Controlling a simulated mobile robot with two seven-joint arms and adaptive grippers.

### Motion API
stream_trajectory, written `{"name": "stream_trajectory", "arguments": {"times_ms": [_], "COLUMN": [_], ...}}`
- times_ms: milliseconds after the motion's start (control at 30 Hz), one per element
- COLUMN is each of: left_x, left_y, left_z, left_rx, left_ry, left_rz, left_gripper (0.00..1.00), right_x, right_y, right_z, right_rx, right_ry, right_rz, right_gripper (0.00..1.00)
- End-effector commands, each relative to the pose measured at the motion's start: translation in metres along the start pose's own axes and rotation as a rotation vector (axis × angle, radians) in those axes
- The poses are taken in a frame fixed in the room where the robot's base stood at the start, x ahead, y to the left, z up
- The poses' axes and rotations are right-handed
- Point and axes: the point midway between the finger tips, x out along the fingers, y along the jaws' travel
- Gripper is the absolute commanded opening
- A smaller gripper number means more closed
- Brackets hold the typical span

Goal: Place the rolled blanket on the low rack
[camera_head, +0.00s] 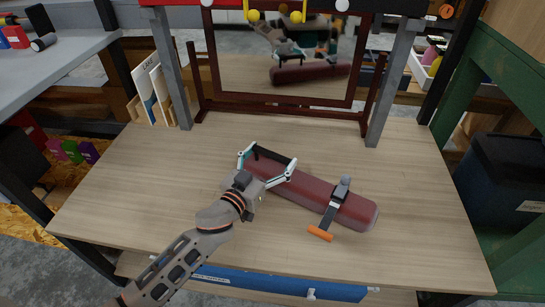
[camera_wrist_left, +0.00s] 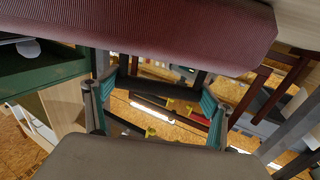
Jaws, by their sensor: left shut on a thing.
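The rolled blanket (camera_head: 308,193) is a dark red roll lying slantwise across the wooden bench. In the left wrist view it fills the top (camera_wrist_left: 150,28), close to the camera. My left gripper (camera_head: 268,166) is at its left end, fingers pointing toward the back. A dark bar (camera_head: 274,156) spans between the fingertips, and the gripper is shut on it. I cannot tell whether the bar is part of the blanket. A tool with an orange handle (camera_head: 320,233) and grey head lies across the blanket's right part. I cannot make out the low rack. My right gripper is out of view.
A dark-framed mirror (camera_head: 352,92) stands at the back between grey posts and reflects the blanket and gripper. Books in a wooden holder (camera_head: 158,90) stand at the back left. A blue item (camera_head: 290,283) is below the front edge. The bench's left and right sides are clear.

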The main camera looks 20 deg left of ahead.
Motion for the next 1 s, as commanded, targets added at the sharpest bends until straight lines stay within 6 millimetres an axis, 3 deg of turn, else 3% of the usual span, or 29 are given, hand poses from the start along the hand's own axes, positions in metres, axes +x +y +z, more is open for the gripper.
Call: {"name": "stream_trajectory", "arguments": {"times_ms": [200,233,267,700,1000], "left_x": [0.001,0.000,0.000,-0.001,-0.044], "left_y": [0.000,0.000,0.000,0.000,0.000], "left_z": [0.001,0.001,0.001,-0.003,-0.002], "left_rx": [-0.004,0.000,0.000,0.000,-0.003], "left_ry": [0.003,0.000,0.001,0.002,0.001], "left_rz": [0.001,0.000,0.000,0.001,0.000], "left_gripper": [0.27,0.90,0.98,0.99,0.99], "right_x": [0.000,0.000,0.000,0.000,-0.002], "right_y": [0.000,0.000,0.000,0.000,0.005], "right_z": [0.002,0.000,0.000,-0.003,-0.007], "right_rx": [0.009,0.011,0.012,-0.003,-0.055], "right_ry": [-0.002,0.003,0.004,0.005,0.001], "right_rz": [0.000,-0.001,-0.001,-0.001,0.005], "right_gripper": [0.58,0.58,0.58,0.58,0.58]}}
